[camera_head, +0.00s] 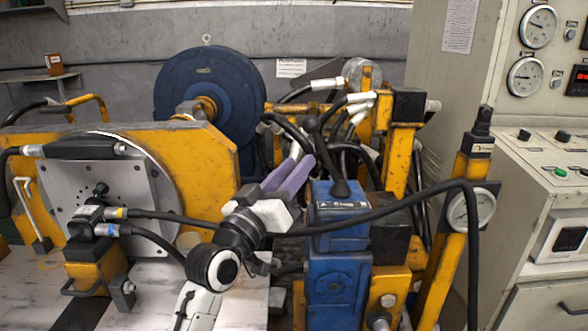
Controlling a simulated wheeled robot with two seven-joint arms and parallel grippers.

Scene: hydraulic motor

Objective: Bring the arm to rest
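My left arm rises from the bottom of the head view, with its black and white wrist in front of the yellow machine (205,150). My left gripper (300,158) points up and away, with its purple-grey fingers close together in the picture. Whether they are slightly apart or shut does not show. No held object can be seen in them. The tips appear beside the black lever (326,150) of the blue valve block (340,215); whether they touch it cannot be told. My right gripper is not in view.
A black hose (400,205) arcs across the front to a post with a pressure gauge (470,209). A large blue wheel (212,92) stands behind. A control cabinet (510,130) with dials fills the right. Several hoses crowd the middle. A pale plate (30,290) lies at lower left.

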